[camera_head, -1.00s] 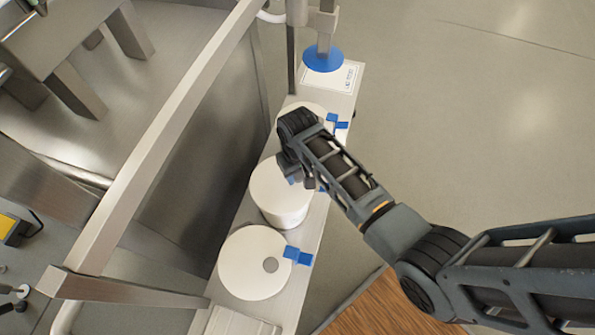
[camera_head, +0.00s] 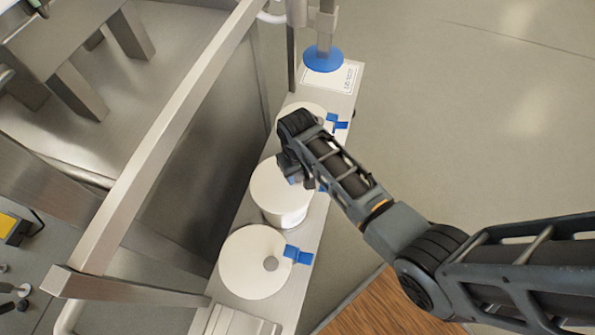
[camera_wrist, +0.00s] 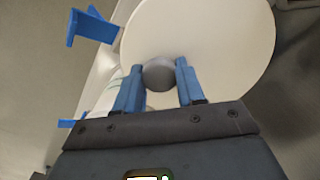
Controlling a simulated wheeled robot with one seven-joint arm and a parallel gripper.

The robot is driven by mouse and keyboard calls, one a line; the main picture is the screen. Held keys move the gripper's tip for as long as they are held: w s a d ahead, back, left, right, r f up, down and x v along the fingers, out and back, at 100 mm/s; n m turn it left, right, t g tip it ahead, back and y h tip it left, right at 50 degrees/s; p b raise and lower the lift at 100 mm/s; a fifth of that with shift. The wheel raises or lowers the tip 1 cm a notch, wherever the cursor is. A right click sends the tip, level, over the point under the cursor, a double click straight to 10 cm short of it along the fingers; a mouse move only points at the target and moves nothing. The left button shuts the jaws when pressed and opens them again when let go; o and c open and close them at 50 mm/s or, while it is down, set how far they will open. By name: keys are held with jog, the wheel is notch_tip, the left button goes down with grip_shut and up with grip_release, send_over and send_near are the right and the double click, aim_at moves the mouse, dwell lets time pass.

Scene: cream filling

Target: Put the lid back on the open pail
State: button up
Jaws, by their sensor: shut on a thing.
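My gripper (camera_wrist: 160,80) has its two blue fingers on either side of the grey knob (camera_wrist: 159,75) of a white round lid (camera_wrist: 215,45), and is shut on it. In the head view my gripper (camera_head: 297,180) is over the far edge of the middle white pail (camera_head: 283,216) on the narrow bench. The arm and gripper cover part of that pail's top, including the knob. A round white top (camera_head: 272,184) shows there, but I cannot tell whether the lid rests on the rim or is slightly above it.
A nearer white lid (camera_head: 245,262) with a grey knob and blue tab (camera_head: 298,255) lies at the bench's front. Another white round top (camera_head: 305,107) is behind my gripper. A blue disc on a post (camera_head: 323,60) stands at the far end. A metal frame rail (camera_head: 160,150) runs along the left.

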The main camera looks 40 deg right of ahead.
jog(key=o, duration=1.1)
jog(key=shift+o, duration=0.7)
jog(key=o, duration=0.4)
jog(key=shift+r+p, duration=2.45)
jog(key=shift+p, duration=0.05)
jog(key=shift+r+p, duration=0.45)
jog(key=shift+r, duration=0.6)
